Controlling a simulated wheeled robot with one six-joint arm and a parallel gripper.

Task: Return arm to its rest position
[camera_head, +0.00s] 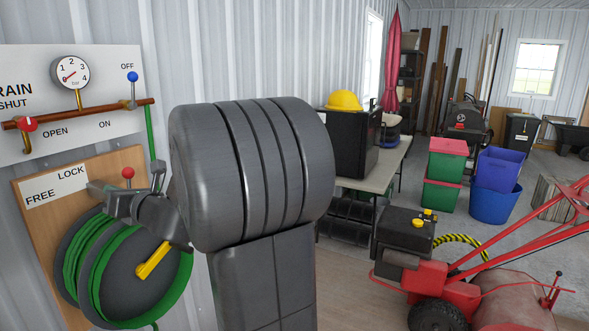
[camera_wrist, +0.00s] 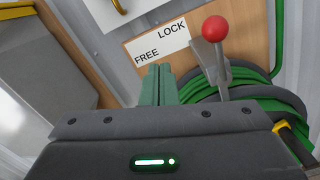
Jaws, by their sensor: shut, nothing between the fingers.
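My gripper (camera_head: 97,188) is in front of the hose reel board at the left of the head view. In the wrist view the two fingers (camera_wrist: 157,86) are together, with nothing between them. The red-knobbed reel lever (camera_wrist: 215,62) stands just right of the fingers, apart from them in the picture; its red knob also shows in the head view (camera_head: 128,172). The FREE/LOCK label (camera_wrist: 158,42) is beyond the fingertips. My grey arm fills the middle of the head view and hides part of the wall.
The hose reel (camera_head: 125,265) with green hose and a yellow handle (camera_head: 152,262) is close below my gripper. Above is a panel with a gauge (camera_head: 70,72), a red knob (camera_head: 26,124) and a blue knob (camera_head: 132,76). A table (camera_head: 370,180) and a red machine (camera_head: 455,285) stand at right.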

